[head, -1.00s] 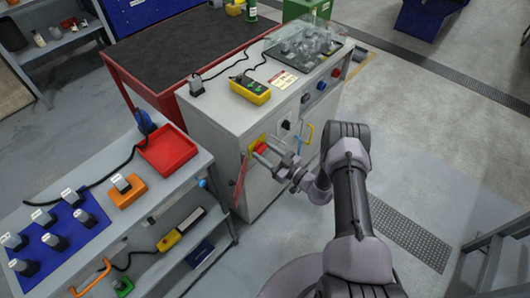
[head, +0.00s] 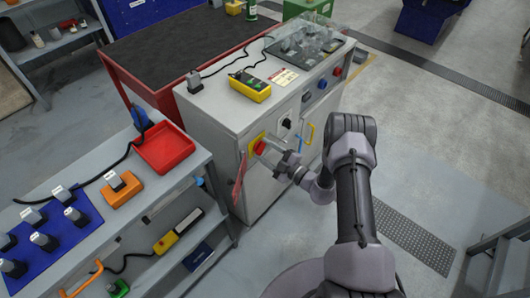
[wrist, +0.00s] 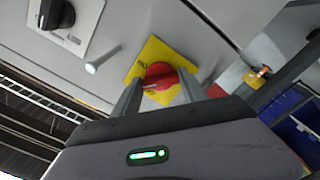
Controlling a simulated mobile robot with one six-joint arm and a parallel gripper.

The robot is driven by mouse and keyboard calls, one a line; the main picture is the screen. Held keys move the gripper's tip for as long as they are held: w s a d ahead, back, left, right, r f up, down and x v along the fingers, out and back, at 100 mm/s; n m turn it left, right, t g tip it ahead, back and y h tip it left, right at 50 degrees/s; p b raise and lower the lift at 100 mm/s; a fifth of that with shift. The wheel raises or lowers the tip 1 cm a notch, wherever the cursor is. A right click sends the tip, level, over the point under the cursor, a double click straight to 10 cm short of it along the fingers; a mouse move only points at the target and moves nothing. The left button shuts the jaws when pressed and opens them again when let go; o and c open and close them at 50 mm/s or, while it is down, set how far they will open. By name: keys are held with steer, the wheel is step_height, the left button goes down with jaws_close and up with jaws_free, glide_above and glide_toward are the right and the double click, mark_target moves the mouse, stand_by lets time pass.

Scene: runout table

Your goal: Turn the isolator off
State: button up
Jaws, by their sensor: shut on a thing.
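The isolator is a red rotary handle (wrist: 160,75) on a yellow plate (wrist: 150,54), set in the front of the grey cabinet. In the head view the red handle (head: 261,147) shows at the cabinet's left end, on its yellow plate (head: 251,143). My gripper (head: 270,150) reaches it from the right. In the wrist view my gripper (wrist: 158,90) has one finger on each side of the red handle and is shut on it. A label beginning with N shows on the plate, partly readable.
A black knob (wrist: 57,15) on a pale plate and a small light-coloured peg (wrist: 103,60) sit near the isolator. A red hanging tag (head: 239,178) is at the cabinet's left edge. A grey bench with a red tray (head: 165,148) stands at left. Open floor lies right.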

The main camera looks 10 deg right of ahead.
steer(key=n+b, duration=0.1)
steer(key=n, duration=0.3)
steer(key=shift+f, duration=0.1)
steer(key=shift+n, duration=2.2)
steer(key=o, duration=1.4)
steer(key=shift+c, duration=0.2)
steer(key=p+v, duration=0.4)
steer(key=v, duration=1.3)
steer(key=shift+s+d, duration=0.15)
